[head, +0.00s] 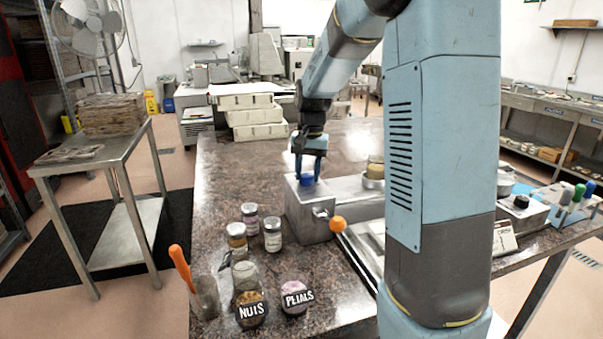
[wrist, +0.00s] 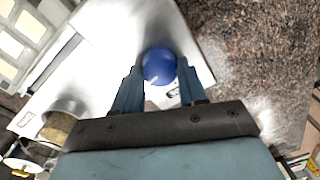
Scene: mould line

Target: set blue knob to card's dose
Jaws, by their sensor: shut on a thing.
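The blue knob (head: 307,180) sits on top of a steel box (head: 306,228) on the stone worktop. My gripper (head: 309,171) points down over it, with its fingers closed on the knob's sides. In the wrist view, the round blue knob (wrist: 159,64) lies between the tips of my gripper (wrist: 159,76), and a pale mark shows near its lower edge. Part of a dial marking shows beside the knob but is too small to read. A white card (head: 503,238) stands at the right, partly beside my arm; its writing is too small to read.
An orange ball handle (head: 338,223) sticks out of the box. Several jars, including NUTS (head: 251,310) and PETALS (head: 296,299), stand at the front left. A black knob (head: 520,202) and coloured-handled tools (head: 573,197) are at the right.

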